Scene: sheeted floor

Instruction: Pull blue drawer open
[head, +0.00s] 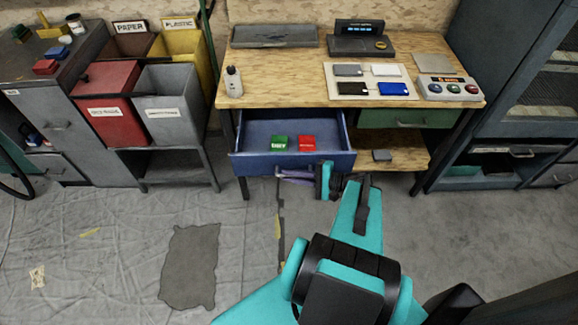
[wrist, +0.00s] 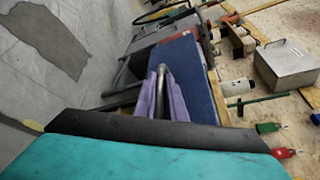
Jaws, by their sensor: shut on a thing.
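The blue drawer (head: 258,165) under the wooden workbench stands pulled out, with its inside showing. A green block (head: 279,142) and a red block (head: 306,142) lie in it. My gripper (head: 296,175) is at the front of the drawer, its purple fingers low against the front panel. In the wrist view the fingers (wrist: 166,100) are shut around the grey metal handle (wrist: 161,73), beside the blue front panel (wrist: 190,75).
The workbench top (head: 285,80) holds a white bottle (head: 233,82), several small cases and a button box (head: 448,88). A green drawer (head: 408,118) is at the right, above a lower shelf (head: 402,156). Sorting bins (head: 110,108) stand left.

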